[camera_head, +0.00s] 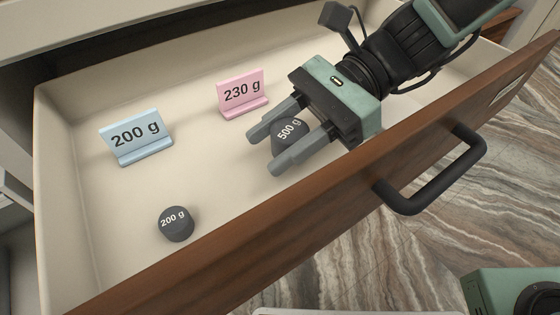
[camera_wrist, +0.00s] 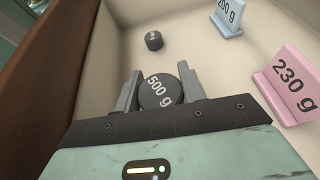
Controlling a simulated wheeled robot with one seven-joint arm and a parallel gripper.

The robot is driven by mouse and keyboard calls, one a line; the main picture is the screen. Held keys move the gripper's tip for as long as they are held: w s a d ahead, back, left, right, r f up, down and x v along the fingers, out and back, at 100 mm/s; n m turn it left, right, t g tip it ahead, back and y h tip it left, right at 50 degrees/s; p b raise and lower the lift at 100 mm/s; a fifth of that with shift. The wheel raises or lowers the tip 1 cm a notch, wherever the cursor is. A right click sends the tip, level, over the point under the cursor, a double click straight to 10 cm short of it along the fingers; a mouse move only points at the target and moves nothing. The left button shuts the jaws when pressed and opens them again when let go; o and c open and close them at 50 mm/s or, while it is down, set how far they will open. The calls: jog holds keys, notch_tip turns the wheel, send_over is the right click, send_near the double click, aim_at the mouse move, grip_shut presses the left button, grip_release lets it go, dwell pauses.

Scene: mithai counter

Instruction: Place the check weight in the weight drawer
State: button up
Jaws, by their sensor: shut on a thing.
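The open weight drawer (camera_head: 75,225) has a cream inside and a wooden front. My gripper (camera_head: 278,152) is inside the drawer, at its right part, close to the wooden front. It is shut on a dark round weight marked 500 g (camera_head: 290,135), which shows between the fingers in the wrist view (camera_wrist: 158,92). I cannot tell whether this weight touches the drawer floor. A dark weight marked 200 g (camera_head: 176,225) stands on the drawer floor at the near left; it also shows in the wrist view (camera_wrist: 153,41).
A blue 200 g sign (camera_head: 137,137) and a pink 230 g sign (camera_head: 242,93) stand in the drawer behind the weights. The drawer front has a black handle (camera_head: 430,185). Drawer floor between the two weights is clear. Below is a striped floor (camera_head: 370,260).

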notch_tip(320, 180, down, 4)
jog(key=shift+f+b, duration=0.1)
jog(key=shift+b, duration=0.9)
jog(key=o, duration=1.3)
jog(key=shift+o, duration=0.2)
jog(key=shift+w+d+r, duration=0.1)
jog(key=shift+d+r, duration=0.05)
jog(key=shift+r, duration=0.05)
jog(key=p+v, duration=0.4)
jog(key=v, duration=0.6)
jog(key=shift+w+d+p, duration=0.15)
jog(key=shift+p, duration=0.2)
jog(key=shift+w+d+r, duration=0.15)
jog(key=shift+w+d, duration=0.15)
jog(key=shift+d, duration=0.25)
